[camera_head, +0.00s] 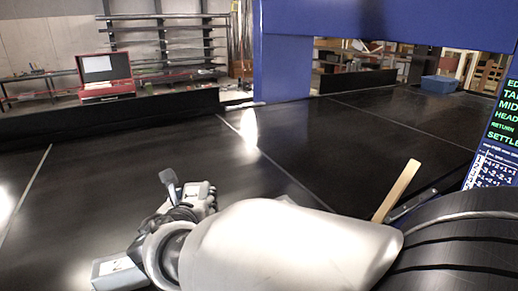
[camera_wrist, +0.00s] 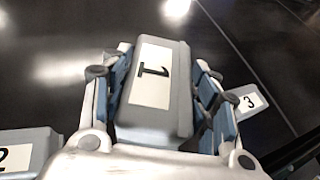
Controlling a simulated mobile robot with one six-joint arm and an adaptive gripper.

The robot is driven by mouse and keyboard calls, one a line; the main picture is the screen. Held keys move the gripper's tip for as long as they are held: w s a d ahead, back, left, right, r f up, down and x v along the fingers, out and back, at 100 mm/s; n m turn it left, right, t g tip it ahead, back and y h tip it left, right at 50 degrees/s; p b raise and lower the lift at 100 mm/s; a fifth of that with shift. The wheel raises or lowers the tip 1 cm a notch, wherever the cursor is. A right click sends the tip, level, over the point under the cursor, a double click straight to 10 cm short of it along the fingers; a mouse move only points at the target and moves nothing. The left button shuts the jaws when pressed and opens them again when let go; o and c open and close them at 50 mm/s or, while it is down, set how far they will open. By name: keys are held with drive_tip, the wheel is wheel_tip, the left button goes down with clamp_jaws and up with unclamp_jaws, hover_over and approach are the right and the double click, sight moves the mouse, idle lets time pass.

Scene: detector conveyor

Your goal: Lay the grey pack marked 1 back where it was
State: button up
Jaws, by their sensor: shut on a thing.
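The grey pack marked 1 (camera_wrist: 157,95) sits between the blue-padded fingers of my gripper (camera_wrist: 152,72) in the wrist view. My gripper is shut on it, with the white label facing the camera. In the head view my gripper (camera_head: 190,196) is low over the black belt, and I cannot make out the pack there. Whether the pack touches the belt is unclear. A grey pack marked 2 (camera_wrist: 28,152) lies at the lower left of the wrist view. A pack marked 3 (camera_wrist: 249,102) lies to the right, beyond the right finger.
The black conveyor belt (camera_head: 95,190) is broad and mostly bare ahead. A grey pack (camera_head: 118,272) lies beside my arm at the lower left. A blue frame (camera_head: 285,60) spans the belt. A wooden strip (camera_head: 398,190) and a lit sign (camera_head: 500,125) stand at the right.

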wheel_tip(320, 180, down, 11)
drive_tip(key=b, duration=0.3)
drive_tip(key=o, duration=0.9)
drive_tip(key=shift+f+b, duration=0.2)
drive_tip(key=shift+b, duration=0.2)
drive_tip(key=o, duration=0.5)
drive_tip(key=shift+r, duration=0.15)
